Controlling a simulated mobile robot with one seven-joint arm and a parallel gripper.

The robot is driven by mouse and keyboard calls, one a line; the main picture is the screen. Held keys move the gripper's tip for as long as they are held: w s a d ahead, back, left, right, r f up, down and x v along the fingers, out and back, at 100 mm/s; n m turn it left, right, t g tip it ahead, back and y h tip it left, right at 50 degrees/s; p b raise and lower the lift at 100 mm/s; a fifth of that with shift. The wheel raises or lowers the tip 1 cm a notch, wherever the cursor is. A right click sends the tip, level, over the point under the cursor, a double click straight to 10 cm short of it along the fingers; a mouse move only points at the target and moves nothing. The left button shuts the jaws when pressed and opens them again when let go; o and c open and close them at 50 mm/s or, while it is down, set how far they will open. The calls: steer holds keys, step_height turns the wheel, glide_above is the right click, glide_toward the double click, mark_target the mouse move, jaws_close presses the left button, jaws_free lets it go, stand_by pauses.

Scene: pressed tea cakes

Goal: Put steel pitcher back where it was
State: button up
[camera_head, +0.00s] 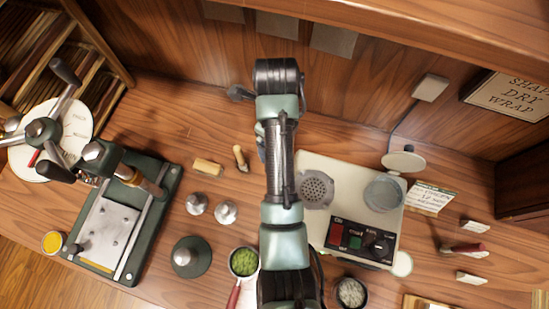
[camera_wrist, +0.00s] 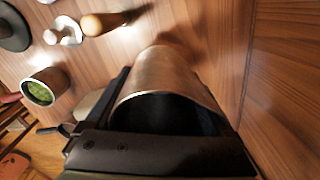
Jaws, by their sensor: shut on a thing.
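The steel pitcher (camera_wrist: 165,75) shows in the wrist view as a wide metal cylinder, its dark open mouth toward the camera. My gripper (camera_wrist: 165,98) is shut on it, with dark fingers on both sides of its wall. The far end of the pitcher is close to the wood surface; I cannot tell whether it touches. In the head view my arm covers the middle of the counter, and I cannot make out the pitcher or the fingers there.
The steamer box (camera_head: 357,166) with a switch panel stands right of my arm. The wooden wall (camera_head: 200,60) closes the back. Counter around (camera_head: 170,125) is clear.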

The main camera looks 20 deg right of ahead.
step_height(320, 180, down, 9)
steer(key=shift+r, duration=0.1)
stand_by(0.3)
steer(key=shift+f, duration=0.25)
steer(key=o, duration=1.5)
steer(key=shift+r, duration=0.1)
step_height(320, 180, up, 12)
steer(key=shift+r, duration=0.15)
